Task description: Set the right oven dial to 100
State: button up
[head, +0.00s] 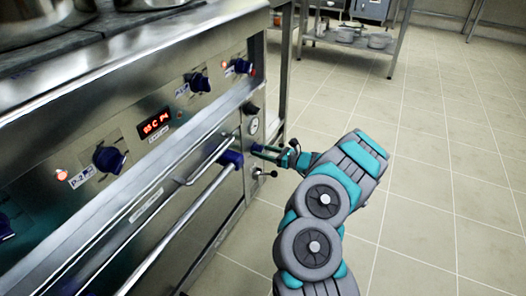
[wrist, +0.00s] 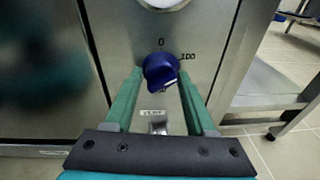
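The right oven dial is a round blue knob (wrist: 160,68) on the steel front, with a "0" printed above it and "100" to its upper right. Its pale pointer mark lies at its lower right, below the 100. My gripper (wrist: 161,74) is open, with one teal finger at each side of the dial and narrow gaps apparently left. Whether either fingertip touches it is hard to tell. In the head view my gripper (head: 265,152) reaches the right end of the oven front, where the fingers partly hide the dial.
A round gauge (head: 253,125) and a dark knob (head: 251,108) sit just above. A small lever (head: 264,173) is below. The tiled floor (head: 440,190) at right is clear.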

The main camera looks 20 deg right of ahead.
jog(key=o, duration=0.4)
jog(key=shift+c, duration=0.2)
jog(key=v, duration=0.7)
jog(key=shift+s+d, duration=0.25)
jog(key=shift+s, duration=0.05)
jog(key=shift+r, duration=0.1)
